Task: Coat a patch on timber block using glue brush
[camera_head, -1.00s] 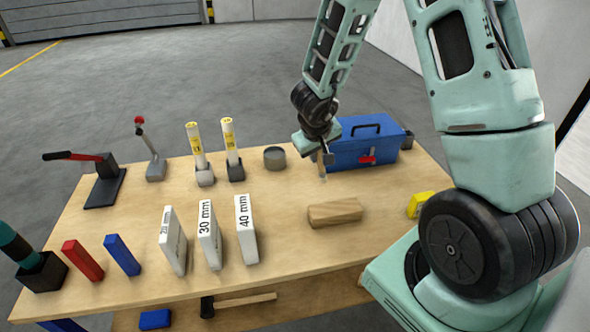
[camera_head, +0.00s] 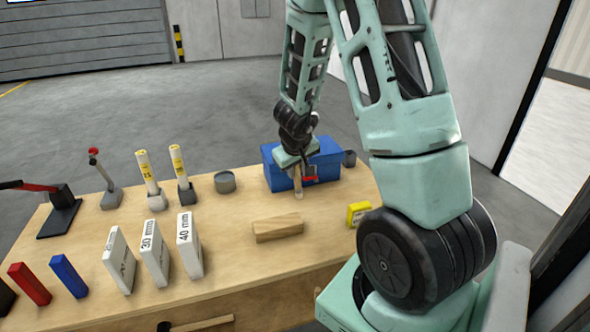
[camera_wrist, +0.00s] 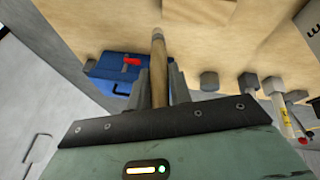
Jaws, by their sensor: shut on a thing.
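My gripper (camera_head: 299,170) is shut on the glue brush (camera_head: 299,184), and its fingers clasp the brush handle. The brush hangs roughly upright, tip down, in front of the blue toolbox. In the wrist view the wooden handle (camera_wrist: 160,58) runs out between the two grey fingers (camera_wrist: 160,85). The timber block (camera_head: 278,230) lies on the workbench (camera_head: 215,235), nearer the front than the brush and slightly to its left. The brush is apart from the block.
The blue toolbox (camera_head: 270,165) stands right behind my gripper, with a dark grey cup (camera_head: 349,158) beside it. A grey round tin (camera_head: 225,183) is left of it. A yellow item (camera_head: 357,214) lies right of the block. White size-marked blocks (camera_head: 188,245) stand left.

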